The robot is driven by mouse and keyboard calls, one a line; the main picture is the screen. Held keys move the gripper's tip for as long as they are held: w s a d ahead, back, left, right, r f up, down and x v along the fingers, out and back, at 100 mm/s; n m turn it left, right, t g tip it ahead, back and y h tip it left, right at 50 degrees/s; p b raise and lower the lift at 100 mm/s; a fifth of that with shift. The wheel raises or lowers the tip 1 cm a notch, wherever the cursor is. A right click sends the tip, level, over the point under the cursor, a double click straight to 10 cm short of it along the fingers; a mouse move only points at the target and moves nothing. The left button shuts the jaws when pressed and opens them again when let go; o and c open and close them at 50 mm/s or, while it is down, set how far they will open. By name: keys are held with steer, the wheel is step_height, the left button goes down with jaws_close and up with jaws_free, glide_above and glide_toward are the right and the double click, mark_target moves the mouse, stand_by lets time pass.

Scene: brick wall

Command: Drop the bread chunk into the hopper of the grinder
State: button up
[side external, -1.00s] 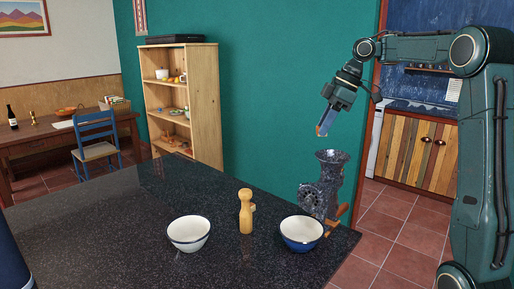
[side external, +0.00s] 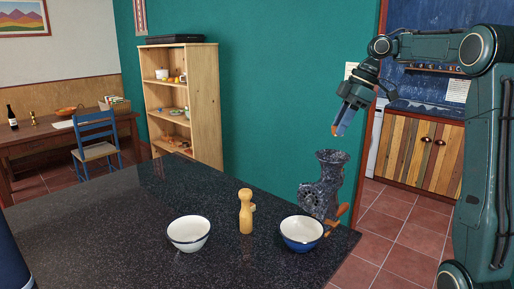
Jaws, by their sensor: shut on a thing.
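The grinder (side external: 322,190) is dark speckled grey with a flared hopper (side external: 333,157) on top and a wooden-handled crank. It stands at the right end of the black counter. My gripper (side external: 338,128) points down, a little above the hopper and slightly right of its middle in this view. It is shut on the bread chunk (side external: 335,131), a small orange-brown piece that shows at the fingertips. Most of the chunk is hidden by the fingers. A gap shows between the chunk and the hopper rim.
A blue-and-white bowl (side external: 301,233) stands in front of the grinder. A white bowl (side external: 188,233) and a wooden pepper mill (side external: 246,211) stand further left on the counter (side external: 120,225). The counter's left and middle are clear.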

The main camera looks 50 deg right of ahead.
steer(key=shift+f, duration=2.6)
steer(key=o, duration=1)
steer(key=shift+r, duration=0.2)
